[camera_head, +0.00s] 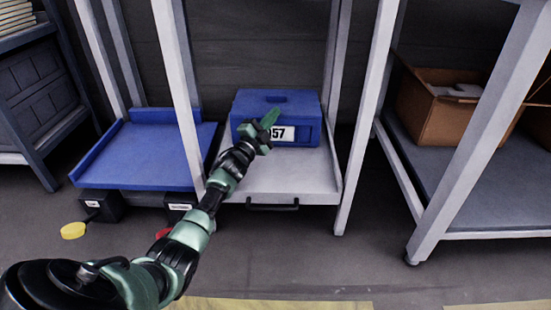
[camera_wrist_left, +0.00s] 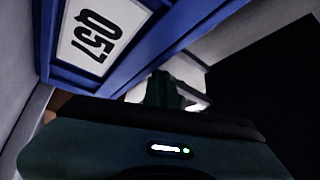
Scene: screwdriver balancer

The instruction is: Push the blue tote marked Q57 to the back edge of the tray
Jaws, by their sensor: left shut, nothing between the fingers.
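The blue tote (camera_head: 303,107) stands upright on the light grey tray (camera_head: 302,185), towards its back part. Its white label shows "57" in the head view, and the left wrist view shows the full Q57 label (camera_wrist_left: 92,38) close up. My left gripper (camera_head: 270,118) is shut and empty at the tote's front face, over the left part of the label. I cannot tell whether the fingertips touch the tote. The tray has a black handle at its front edge. My right gripper is not in view.
White posts (camera_head: 180,90) stand left and right of the tray. A blue tray (camera_head: 140,160) lies to the left, with black boxes (camera_head: 103,206) below it. A cardboard box (camera_head: 440,110) stands on a shelf at the right. The tray's front part is bare.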

